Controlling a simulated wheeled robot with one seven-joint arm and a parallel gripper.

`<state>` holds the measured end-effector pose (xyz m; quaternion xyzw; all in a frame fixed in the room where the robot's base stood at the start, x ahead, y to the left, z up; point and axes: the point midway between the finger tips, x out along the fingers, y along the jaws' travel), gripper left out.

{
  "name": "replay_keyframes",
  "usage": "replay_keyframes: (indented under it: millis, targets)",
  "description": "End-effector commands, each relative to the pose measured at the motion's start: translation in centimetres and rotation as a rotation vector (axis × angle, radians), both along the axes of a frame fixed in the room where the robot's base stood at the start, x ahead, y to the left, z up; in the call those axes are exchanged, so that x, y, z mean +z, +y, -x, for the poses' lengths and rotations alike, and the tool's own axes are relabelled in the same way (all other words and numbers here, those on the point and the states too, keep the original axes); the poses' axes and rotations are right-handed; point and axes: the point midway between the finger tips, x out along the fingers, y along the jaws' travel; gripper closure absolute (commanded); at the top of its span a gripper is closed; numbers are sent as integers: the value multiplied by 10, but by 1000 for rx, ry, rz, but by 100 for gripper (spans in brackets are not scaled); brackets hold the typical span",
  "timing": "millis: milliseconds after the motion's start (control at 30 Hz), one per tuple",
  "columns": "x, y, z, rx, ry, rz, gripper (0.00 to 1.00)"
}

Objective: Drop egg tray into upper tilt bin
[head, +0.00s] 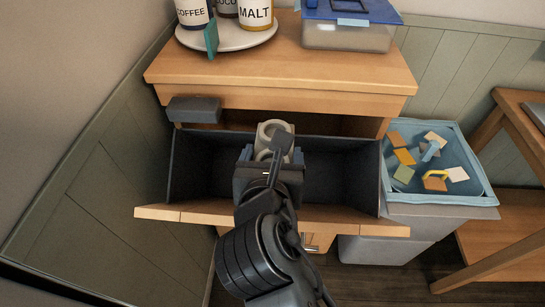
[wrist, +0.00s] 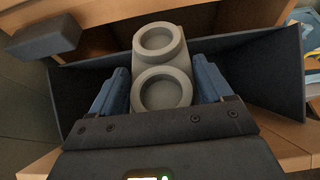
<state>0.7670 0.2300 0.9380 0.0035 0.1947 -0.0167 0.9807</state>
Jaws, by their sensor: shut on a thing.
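The egg tray is a small grey piece with two round cups; it shows in the wrist view (wrist: 161,62) between the two blue fingers, and in the head view (head: 271,130). My gripper (wrist: 163,88) is shut on its sides; in the head view (head: 262,155) the gripper hides part of the tray. The upper tilt bin (head: 340,175) is a dark-lined compartment with a wooden front, tilted open from the cabinet. The gripper and tray are over the bin's opening; how far above its floor I cannot tell.
A small dark grey block (head: 194,110) is at the cabinet's left front edge. Canisters on a round tray (head: 227,38) and a lidded box (head: 348,30) stand on the cabinet top. A blue-lined bin (head: 440,199) with several coloured pieces stands at right, beside a wooden table (head: 510,245).

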Motion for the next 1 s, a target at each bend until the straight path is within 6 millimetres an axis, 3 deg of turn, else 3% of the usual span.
replay_keyframes:
  millis: [467, 500, 700, 1000]
  targets:
    - [-5, 0, 0, 0, 0, 0, 51]
    - [-5, 0, 0, 0, 0, 0, 17]
    - [-5, 0, 0, 0, 0, 0, 0]
    - [-3, 0, 6, 1, 0, 0, 0]
